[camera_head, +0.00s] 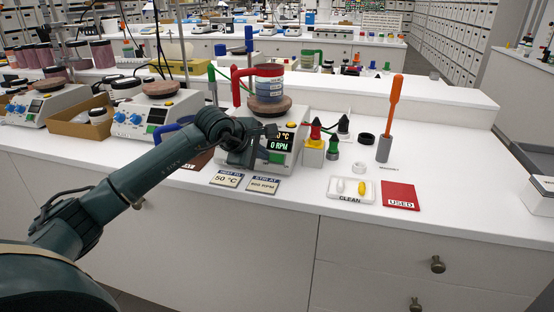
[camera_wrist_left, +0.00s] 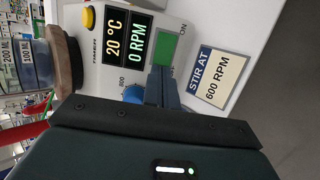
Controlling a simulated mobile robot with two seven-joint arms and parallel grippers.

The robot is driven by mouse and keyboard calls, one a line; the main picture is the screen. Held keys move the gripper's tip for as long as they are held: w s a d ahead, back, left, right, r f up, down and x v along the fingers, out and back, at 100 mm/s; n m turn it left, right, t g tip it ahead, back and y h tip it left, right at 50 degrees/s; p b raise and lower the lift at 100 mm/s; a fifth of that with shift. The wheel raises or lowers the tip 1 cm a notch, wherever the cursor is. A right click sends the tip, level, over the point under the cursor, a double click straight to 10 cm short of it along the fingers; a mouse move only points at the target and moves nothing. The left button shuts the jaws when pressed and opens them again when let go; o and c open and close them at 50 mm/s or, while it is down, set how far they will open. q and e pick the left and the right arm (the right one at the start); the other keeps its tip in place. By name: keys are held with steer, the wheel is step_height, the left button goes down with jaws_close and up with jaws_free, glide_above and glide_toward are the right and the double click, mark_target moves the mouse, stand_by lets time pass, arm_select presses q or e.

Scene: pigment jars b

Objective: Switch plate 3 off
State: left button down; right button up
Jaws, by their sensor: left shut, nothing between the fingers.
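The white hot plate (camera_head: 284,117) in front of my left arm has a lit display (camera_head: 281,142) reading 0 RPM; the left wrist view shows it (camera_wrist_left: 129,40) reading 20 °C and 0 RPM. No plate number is legible. A green switch (camera_wrist_left: 168,54) sits beside the display, close to the fingertips; it also shows in the head view (camera_head: 276,158). My left gripper (camera_head: 262,134) is shut and empty in front of the plate's panel. In the left wrist view its fingers (camera_wrist_left: 163,82) point at the switch, and contact cannot be told. A blue knob (camera_wrist_left: 133,93) is beside the fingers.
A beaker in a red holder (camera_head: 268,86) stands on the plate. Cards reading 50 °C (camera_head: 227,180) and 600 RPM (camera_head: 263,185) lie in front. The right counter is mostly clear.

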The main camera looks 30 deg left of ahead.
arm_select(q)
steer(key=shift+s+d+r+p, duration=0.2)
steer(key=shift+s+r, duration=0.45)
steer(key=shift+r, duration=0.05)
steer(key=shift+s+d+r+p, duration=0.15)
steer(key=shift+s+r+p, duration=0.05)
steer(key=shift+s+r, duration=0.45)
steer(key=b+v, duration=0.1)
steer(key=v, duration=1.2)
steer(key=shift+b, duration=0.35)
